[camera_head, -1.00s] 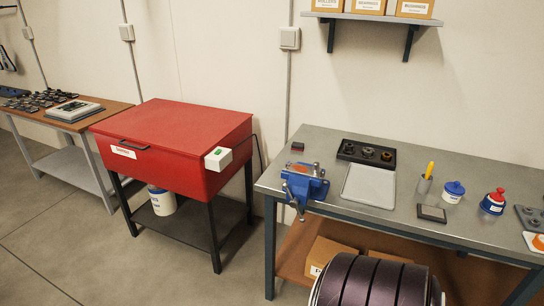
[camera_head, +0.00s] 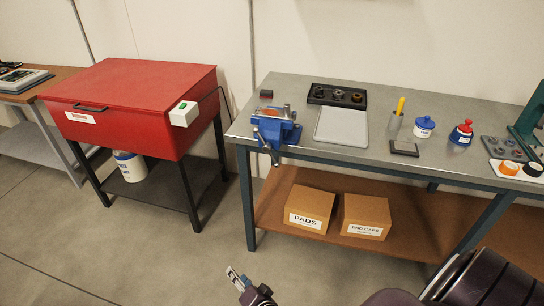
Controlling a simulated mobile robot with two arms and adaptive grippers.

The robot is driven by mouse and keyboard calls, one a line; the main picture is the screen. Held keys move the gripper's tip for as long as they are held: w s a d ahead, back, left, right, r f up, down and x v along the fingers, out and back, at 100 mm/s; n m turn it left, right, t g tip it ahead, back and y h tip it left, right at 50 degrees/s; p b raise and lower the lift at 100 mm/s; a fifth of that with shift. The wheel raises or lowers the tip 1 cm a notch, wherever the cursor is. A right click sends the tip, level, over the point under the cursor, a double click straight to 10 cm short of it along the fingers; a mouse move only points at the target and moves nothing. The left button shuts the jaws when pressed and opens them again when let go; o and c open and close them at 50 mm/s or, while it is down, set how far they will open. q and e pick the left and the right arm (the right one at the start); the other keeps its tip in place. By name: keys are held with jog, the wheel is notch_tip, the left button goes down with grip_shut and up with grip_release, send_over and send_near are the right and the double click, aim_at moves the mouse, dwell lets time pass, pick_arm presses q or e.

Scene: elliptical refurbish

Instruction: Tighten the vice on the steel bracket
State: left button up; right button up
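The blue vice (camera_head: 285,131) is mounted at the front left corner of the grey-topped workbench (camera_head: 250,122). Its screw handle hangs in front of the bench edge. Small metal parts show at the top of the vice, but I cannot tell the steel bracket from the jaws, or how tight the jaws are. My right gripper (camera_head: 236,276) is at the bottom of the view, low in front of the bench and well apart from the vice. It is small and partly cut off, so I cannot tell its opening. My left gripper is not in view.
A red cabinet (camera_head: 140,95) stands left of the bench. Two boxes sit on the lower shelf (camera_head: 275,205). Floor in front is clear.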

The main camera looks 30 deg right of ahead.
jog(key=w+d+r+m+t+h+b, duration=0.1)
jog(key=w+d+r+m+t+h, duration=0.15)
jog(key=w+r+m, duration=0.5)
jog(key=m+g+h+b, duration=0.5)
jog(key=m+h, duration=0.6)
jog(key=m, duration=1.5)
send_near(266, 150)
jog(key=d+t, duration=0.2)
jog(key=shift+g, duration=0.25)
jog(key=x, duration=0.6)
jog(key=shift+w+f, duration=0.4)
jog(key=shift+w, duration=0.05)
jog(key=shift+w+d+p, duration=0.3)
jog(key=shift+w+d, duration=0.1)
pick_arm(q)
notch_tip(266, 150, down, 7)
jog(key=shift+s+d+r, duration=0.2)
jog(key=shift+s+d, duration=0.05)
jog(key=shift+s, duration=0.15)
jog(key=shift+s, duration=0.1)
pick_arm(e)
grip_shut()
